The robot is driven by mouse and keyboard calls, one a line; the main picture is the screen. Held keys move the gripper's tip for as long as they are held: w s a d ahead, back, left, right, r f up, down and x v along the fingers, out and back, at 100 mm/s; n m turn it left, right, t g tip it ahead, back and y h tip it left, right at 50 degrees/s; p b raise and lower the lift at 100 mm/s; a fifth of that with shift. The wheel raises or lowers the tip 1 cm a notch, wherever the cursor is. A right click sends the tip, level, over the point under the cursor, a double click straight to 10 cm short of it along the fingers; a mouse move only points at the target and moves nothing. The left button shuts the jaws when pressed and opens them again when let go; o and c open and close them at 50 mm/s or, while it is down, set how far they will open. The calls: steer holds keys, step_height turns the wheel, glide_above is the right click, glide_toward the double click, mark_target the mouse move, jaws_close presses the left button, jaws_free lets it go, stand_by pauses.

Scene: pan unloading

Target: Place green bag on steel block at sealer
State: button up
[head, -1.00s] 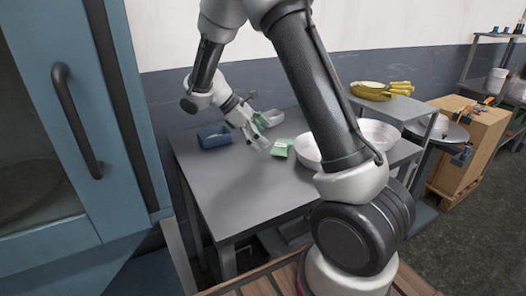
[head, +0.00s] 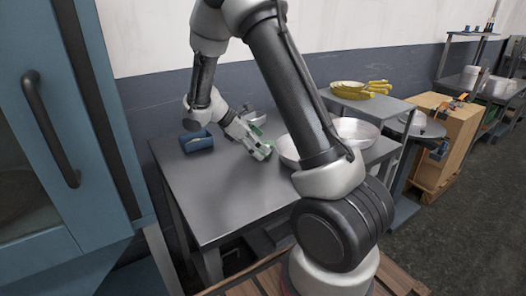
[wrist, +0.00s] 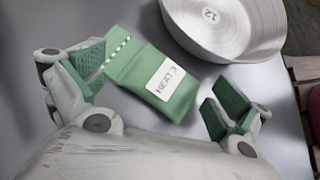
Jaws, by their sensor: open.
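The green bag (wrist: 146,76) lies on the grey table, its white label facing up, in the wrist view. My gripper (wrist: 156,92) is open, with one green-padded finger at the left of the bag and the other to its right. The left finger is close to the bag's upper left end; I cannot tell if it touches. A gap shows between the bag and the right finger. In the head view my gripper (head: 262,151) is low over the table and mostly hides the bag. I cannot make out the steel block or the sealer.
A large round pan (wrist: 225,25) stands close beyond the bag; in the head view it is partly behind my arm. Another pan (head: 357,130) stands to the right. The table's front left (head: 215,205) is clear.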

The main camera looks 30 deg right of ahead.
steer(key=c, duration=1.2)
steer(key=shift+r, duration=0.1)
